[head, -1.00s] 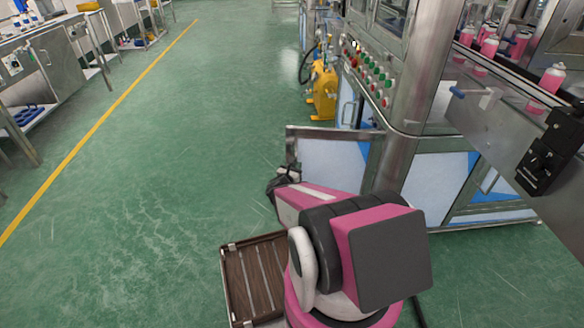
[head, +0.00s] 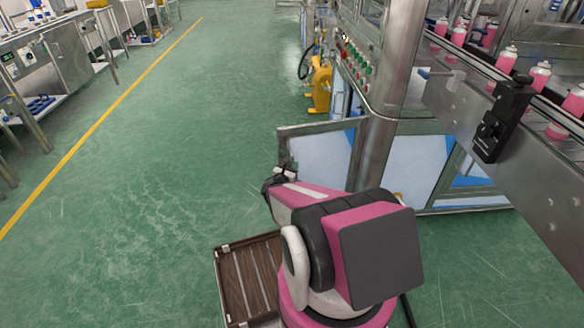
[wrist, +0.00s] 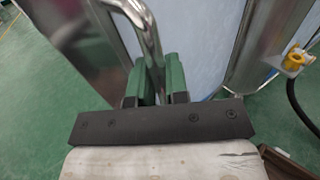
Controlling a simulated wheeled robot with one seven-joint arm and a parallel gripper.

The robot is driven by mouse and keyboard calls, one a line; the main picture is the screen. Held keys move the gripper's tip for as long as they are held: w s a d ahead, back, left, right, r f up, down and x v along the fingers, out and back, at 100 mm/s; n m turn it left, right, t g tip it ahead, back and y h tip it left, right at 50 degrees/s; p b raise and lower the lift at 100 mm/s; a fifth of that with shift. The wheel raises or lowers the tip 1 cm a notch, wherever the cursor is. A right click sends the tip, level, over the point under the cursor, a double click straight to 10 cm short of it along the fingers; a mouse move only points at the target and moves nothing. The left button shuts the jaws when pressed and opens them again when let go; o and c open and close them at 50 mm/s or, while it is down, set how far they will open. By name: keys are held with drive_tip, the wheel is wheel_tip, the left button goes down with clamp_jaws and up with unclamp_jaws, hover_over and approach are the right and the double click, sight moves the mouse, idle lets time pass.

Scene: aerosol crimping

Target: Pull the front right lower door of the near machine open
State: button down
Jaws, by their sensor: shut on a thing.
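The front right lower door (head: 322,155) of the near machine stands ajar, swung out to the left from the metal corner post. It has a metal frame and a pale panel. In the wrist view the door panel (wrist: 205,45) fills the middle, with its curved metal handle (wrist: 146,38) running down between the green fingers. My gripper (wrist: 160,78) is shut on the handle. In the head view my gripper (head: 284,173) is at the door's left edge, partly hidden by my arm. The near machine (head: 385,75) stands to the right.
A conveyor with pink cans (head: 540,75) runs along the right. A yellow device (head: 319,88) stands on the floor behind the door. A slatted wooden crate (head: 248,280) is beside my arm. The green floor left of the door is clear up to a yellow line (head: 100,125).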

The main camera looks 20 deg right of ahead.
drive_tip(key=c, duration=1.2)
unclamp_jaws()
drive_tip(key=shift+o, duration=0.2)
drive_tip(key=v, duration=1)
drive_tip(key=shift+s+a, duration=0.3)
